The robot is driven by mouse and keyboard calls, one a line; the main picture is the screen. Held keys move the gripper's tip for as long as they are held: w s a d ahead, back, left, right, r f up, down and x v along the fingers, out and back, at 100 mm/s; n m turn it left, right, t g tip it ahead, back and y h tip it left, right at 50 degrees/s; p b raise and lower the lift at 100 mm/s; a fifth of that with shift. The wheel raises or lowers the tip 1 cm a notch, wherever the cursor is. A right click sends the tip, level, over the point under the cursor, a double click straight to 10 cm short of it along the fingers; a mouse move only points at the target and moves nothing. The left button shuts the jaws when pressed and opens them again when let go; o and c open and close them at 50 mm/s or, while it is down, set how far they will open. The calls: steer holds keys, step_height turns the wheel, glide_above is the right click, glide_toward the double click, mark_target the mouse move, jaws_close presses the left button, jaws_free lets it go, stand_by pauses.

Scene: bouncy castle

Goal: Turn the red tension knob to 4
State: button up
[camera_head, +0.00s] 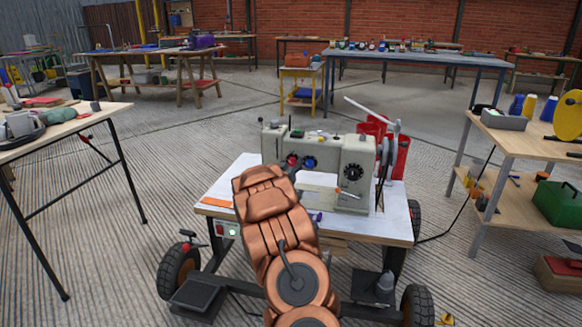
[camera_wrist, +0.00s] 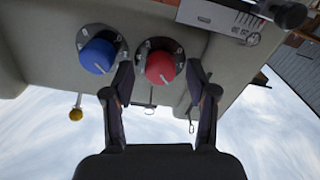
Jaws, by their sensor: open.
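The red tension knob (camera_wrist: 160,68) sits on a dark ring plate on the sewing machine's face; the plate's marks are too small to read. A pale pointer line shows near the knob's lower side in the wrist view. My gripper (camera_wrist: 161,78) is open, one finger on each side of the red knob, with gaps visible; I cannot tell how deep the fingertips reach. The blue knob (camera_wrist: 97,55) is close beside the left finger. In the head view the red knob (camera_head: 291,160) shows just past my arm, which hides my gripper.
The sewing machine (camera_head: 353,150) stands on a white-topped wheeled table (camera_head: 385,225). A small yellow-tipped lever (camera_wrist: 76,113) and thin wire hooks (camera_wrist: 190,122) lie near the knobs. Red containers (camera_head: 402,155) stand behind the machine. Workbenches stand left, right and behind.

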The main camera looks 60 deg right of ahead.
steer(key=shift+d, duration=0.1)
jaws_close()
stand_by(0.5)
steer(key=shift+w+m, duration=0.1)
steer(key=shift+m, duration=0.2)
steer(key=m, duration=0.3)
steer(key=shift+f+p, duration=0.1)
steer(key=shift+p, duration=0.25)
steer(key=m+b, duration=0.1)
steer(key=m, duration=0.4)
steer(key=m+b, duration=0.1)
steer(key=m, duration=0.1)
steer(key=m+b, duration=0.2)
steer(key=shift+f+m, duration=0.2)
steer(key=shift+m, duration=0.1)
steer(key=shift+r+m+b, duration=0.1)
steer(key=shift+m+b, duration=1.55)
steer(key=shift+m, duration=0.55)
